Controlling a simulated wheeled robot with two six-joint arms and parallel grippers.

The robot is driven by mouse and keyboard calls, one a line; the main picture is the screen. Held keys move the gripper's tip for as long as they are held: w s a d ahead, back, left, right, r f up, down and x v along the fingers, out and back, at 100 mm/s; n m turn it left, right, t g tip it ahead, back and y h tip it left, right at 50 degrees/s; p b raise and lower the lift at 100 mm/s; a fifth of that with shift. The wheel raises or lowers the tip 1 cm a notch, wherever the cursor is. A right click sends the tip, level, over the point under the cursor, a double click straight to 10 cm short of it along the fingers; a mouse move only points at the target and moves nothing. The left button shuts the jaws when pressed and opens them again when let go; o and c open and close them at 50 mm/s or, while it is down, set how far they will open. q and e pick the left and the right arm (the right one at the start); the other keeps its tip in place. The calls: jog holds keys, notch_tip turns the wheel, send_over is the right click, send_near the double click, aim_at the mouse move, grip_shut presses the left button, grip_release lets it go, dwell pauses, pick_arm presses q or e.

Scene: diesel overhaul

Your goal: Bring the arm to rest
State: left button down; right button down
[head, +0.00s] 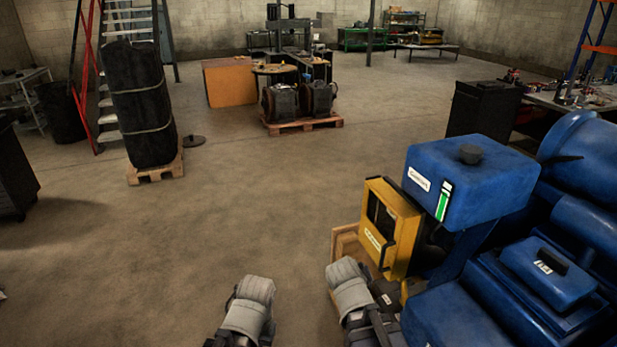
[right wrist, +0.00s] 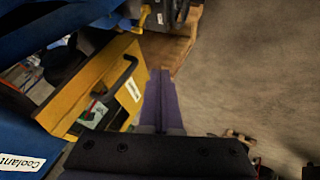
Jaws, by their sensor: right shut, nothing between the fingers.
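My right gripper (right wrist: 160,78) shows in the right wrist view as two purple fingers pressed together, with nothing between them. It is beside the yellow box (right wrist: 108,72) with a black handle; whether it touches the box I cannot tell. In the head view my right forearm (head: 349,288) is at the bottom, next to the yellow box (head: 405,243); its fingers are hidden there. My left arm (head: 249,306) is at the bottom, left of the right one, over open floor. Its gripper fingers are not visible.
A blue engine with a coolant tank (head: 470,185) fills the right side, close to my right arm. A wooden pallet (head: 345,243) edge shows beside the yellow box. Concrete floor (head: 200,240) is clear ahead and left. A strapped black roll (head: 142,105) stands farther off.

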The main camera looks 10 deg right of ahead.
jog(key=s+a+f+n+g+y+b, duration=0.2)
jog(key=s+a+f+g+b, duration=0.4)
jog(key=s+a+f+b, duration=0.5)
jog(key=s+a+f+y, duration=0.1)
jog(key=s+a+f, duration=0.2)
jog(key=a+f, duration=0.2)
jog(key=shift+a+f+n+y+b, duration=0.3)
jog(key=shift+f+n, duration=0.1)
jog(key=shift+f, duration=0.1)
